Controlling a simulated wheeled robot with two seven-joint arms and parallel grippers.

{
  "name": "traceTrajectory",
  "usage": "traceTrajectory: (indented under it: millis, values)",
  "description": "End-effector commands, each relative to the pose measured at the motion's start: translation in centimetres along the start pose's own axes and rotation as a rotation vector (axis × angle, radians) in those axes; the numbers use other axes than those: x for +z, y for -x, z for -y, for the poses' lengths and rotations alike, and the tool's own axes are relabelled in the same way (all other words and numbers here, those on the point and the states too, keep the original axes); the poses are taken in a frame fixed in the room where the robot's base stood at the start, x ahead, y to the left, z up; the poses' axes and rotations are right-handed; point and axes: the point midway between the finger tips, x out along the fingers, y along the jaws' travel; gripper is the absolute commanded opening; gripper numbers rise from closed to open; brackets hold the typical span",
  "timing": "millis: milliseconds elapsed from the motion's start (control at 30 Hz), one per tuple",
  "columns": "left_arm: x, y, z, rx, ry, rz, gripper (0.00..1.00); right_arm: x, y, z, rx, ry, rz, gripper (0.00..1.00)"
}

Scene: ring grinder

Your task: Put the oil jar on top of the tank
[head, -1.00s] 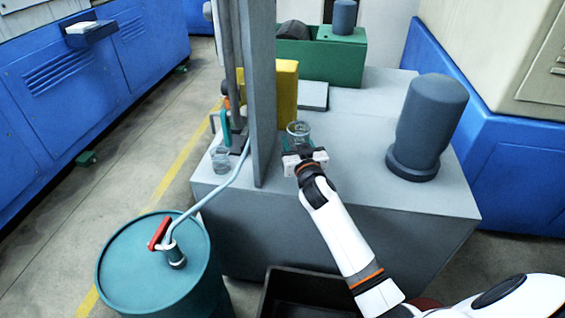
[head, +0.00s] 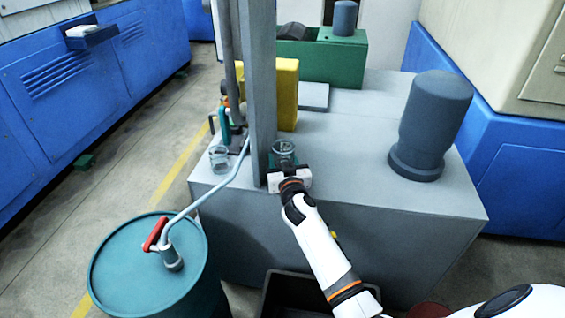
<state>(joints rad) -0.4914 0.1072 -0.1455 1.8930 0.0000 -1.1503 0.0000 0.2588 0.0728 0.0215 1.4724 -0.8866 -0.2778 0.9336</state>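A clear glass jar (head: 284,147) is between the fingers of my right gripper (head: 287,162), just right of the grey post. The fingers close around its sides, and it looks upright. The jar is over the flat grey top of the tank (head: 340,150), near the front; I cannot tell whether its base touches. A second clear glass jar (head: 219,158) stands on the tank's front left corner, left of the post, apart from my gripper. My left gripper is not in view.
The grey post (head: 262,90) rises close beside the held jar. A dark cylindrical motor (head: 430,120) stands on the right of the top, a yellow box (head: 285,85) behind. A teal drum (head: 130,265) with a pump pipe stands front left. The top between jar and motor is clear.

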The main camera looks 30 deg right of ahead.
Motion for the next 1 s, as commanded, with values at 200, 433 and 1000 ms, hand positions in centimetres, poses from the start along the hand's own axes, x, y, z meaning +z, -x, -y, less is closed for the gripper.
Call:
traceTrajectory:
  millis: [200, 433, 1000]
  values:
    - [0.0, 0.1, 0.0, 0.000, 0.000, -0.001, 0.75, 0.1, 0.0, 0.0, 0.000, -0.001, 0.001, 0.26]
    - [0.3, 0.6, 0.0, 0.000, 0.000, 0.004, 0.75, -0.1, 0.0, 0.0, 0.000, -0.001, 0.000, 0.52]
    - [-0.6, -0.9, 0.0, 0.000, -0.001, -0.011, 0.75, 0.0, 2.3, 0.0, 0.000, -0.002, -0.003, 0.59]
